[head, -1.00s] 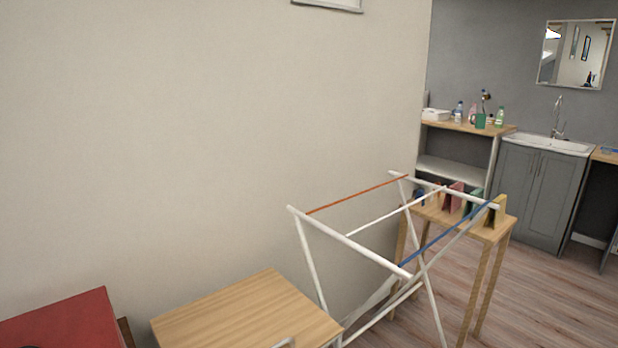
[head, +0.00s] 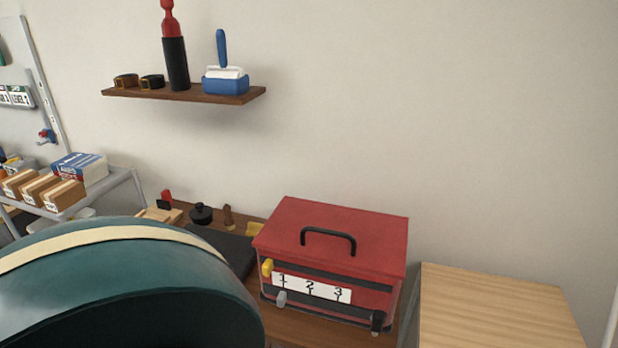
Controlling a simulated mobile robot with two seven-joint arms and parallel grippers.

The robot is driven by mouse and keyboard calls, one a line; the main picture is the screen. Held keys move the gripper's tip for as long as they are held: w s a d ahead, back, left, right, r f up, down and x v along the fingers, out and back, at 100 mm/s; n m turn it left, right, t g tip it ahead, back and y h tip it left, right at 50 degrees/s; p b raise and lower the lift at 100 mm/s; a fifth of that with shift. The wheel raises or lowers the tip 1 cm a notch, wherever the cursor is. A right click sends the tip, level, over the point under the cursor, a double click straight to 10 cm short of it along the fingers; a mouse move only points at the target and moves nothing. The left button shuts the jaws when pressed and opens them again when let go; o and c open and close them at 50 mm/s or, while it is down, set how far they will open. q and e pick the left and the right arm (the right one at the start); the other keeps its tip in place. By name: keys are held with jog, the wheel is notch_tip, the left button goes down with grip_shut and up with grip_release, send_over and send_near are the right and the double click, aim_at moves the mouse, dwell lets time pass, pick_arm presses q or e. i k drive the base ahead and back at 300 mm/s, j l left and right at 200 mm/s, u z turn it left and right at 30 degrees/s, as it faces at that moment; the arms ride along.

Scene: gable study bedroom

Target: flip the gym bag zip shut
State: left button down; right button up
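No gym bag or zip can be made out for certain in the head view. A large rounded dark teal shape with a cream band (head: 130,290) fills the lower left, close to the camera and cut off by the frame. I cannot tell what it is, and no zip shows on it. Neither of my grippers is in view.
A red box (head: 345,225) with a black handle and a 1-2-3 label stands on a brown bench (head: 310,326). Right of it is a bare wooden top (head: 495,305). A wall shelf (head: 185,94) holds several items. A grey rack (head: 95,190) carries small boxes at left.

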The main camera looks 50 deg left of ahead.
aim_at(268, 268)
jog(key=u, duration=1.5)
jog(key=i+j+u, duration=0.2)
jog(key=i+j, duration=0.35)
